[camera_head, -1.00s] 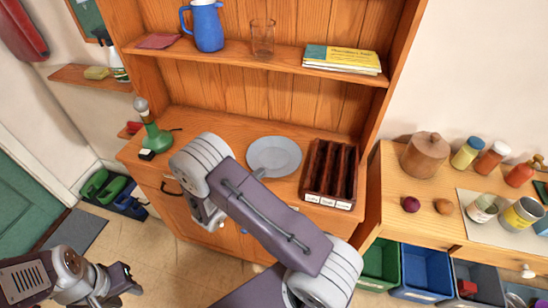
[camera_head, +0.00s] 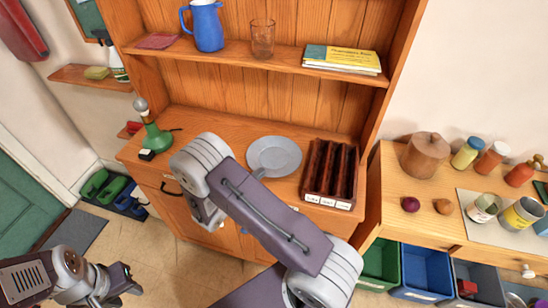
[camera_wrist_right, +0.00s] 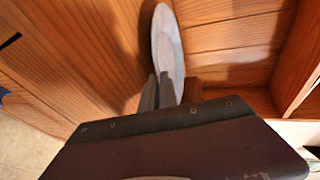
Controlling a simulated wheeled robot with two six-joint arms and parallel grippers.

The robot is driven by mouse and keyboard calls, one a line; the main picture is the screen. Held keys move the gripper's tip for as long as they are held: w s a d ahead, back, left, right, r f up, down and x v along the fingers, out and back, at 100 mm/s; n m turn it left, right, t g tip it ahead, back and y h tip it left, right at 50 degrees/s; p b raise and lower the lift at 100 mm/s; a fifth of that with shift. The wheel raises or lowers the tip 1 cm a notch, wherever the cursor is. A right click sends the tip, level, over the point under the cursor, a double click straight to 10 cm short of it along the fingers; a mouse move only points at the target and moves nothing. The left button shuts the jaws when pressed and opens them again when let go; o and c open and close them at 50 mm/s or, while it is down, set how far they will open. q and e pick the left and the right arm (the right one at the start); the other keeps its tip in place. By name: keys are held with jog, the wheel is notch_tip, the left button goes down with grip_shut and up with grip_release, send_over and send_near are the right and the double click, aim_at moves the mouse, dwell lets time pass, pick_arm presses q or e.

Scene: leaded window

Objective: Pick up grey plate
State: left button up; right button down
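The grey plate (camera_head: 280,153) is round and lies on the cabinet's counter in the head view, left of a dark wooden tray. In the right wrist view the plate (camera_wrist_right: 170,45) shows almost edge-on as a narrow pale ellipse. My right gripper (camera_wrist_right: 158,85) is at its near rim, with the two fingers close together and overlapping the plate's edge. I cannot tell whether the rim is between them. In the head view my right arm hides most of this gripper (camera_head: 258,173). My left gripper (camera_head: 128,279) is low at the left, away from the plate; its finger gap is unclear.
The dark compartment tray (camera_head: 330,171) stands right of the plate. A green-based lamp (camera_head: 155,138) is on the counter's left. A shelf above holds a blue jug (camera_head: 207,27), a glass (camera_head: 262,40) and books (camera_head: 342,60). The counter between lamp and plate is partly clear.

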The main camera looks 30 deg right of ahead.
dwell(0.6)
notch_tip(320, 180, up, 4)
jog(key=shift+r+p, duration=0.1)
jog(key=shift+p, duration=0.2)
jog(key=s+r+p, duration=0.5)
jog(key=s+r, duration=0.1)
jog(key=s, duration=0.5)
jog(key=shift+s+d+r+p, duration=0.3)
jog(key=shift+d+r+p, duration=0.05)
jog(key=shift+d+r, duration=0.05)
